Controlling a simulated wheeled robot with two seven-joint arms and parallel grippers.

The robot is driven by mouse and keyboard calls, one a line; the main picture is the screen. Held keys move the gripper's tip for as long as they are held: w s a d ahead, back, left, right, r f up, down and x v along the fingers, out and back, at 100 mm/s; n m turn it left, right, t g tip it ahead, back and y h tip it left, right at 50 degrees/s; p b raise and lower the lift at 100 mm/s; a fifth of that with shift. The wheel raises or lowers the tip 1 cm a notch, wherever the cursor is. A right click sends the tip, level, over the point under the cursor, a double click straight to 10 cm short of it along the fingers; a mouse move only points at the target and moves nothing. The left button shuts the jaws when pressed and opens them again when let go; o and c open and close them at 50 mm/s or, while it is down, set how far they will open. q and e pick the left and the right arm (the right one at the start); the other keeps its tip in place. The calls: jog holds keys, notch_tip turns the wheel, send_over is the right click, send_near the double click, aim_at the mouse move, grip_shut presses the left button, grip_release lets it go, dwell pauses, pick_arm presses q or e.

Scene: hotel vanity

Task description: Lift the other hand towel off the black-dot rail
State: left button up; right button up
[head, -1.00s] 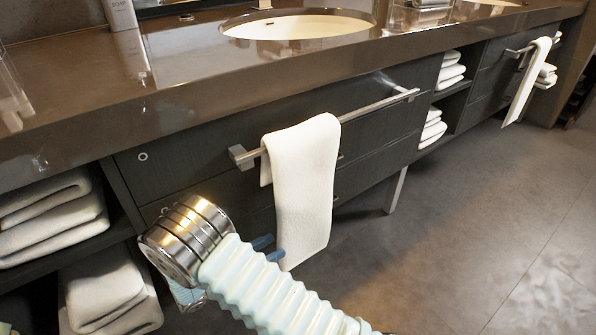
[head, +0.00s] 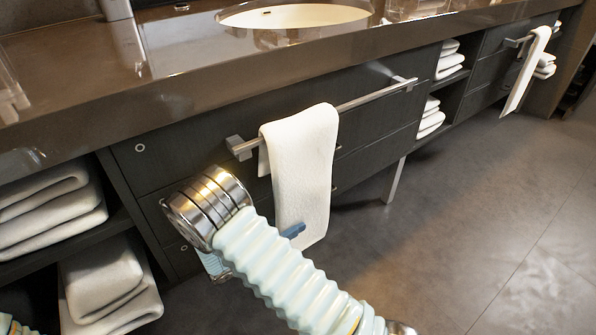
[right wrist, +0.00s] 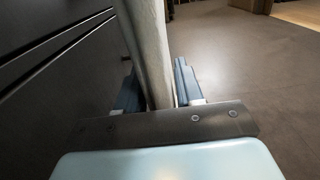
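A white hand towel (head: 302,165) hangs folded over the near metal rail (head: 372,97) on the dark drawer front, close to the rail's left end. A small pale ring mark (head: 140,148) is on the drawer front left of this rail; I cannot make out a black dot. My right gripper (right wrist: 158,88) is at the towel's lower part. In the right wrist view the towel (right wrist: 150,50) stands edge-on between the blue fingers, which look apart, with a gap on the left. In the head view one finger shows before the towel; the other is hidden. My left gripper is out of view.
Another white towel (head: 526,70) hangs on a far rail (head: 512,42) at the right. Folded towels (head: 45,205) fill the left shelves; more (head: 432,118) lie in the middle shelves. The counter (head: 200,90) overhangs the rail. The floor (head: 480,200) at right is clear.

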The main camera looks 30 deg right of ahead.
grip_shut()
jog(key=shift+r, duration=0.1)
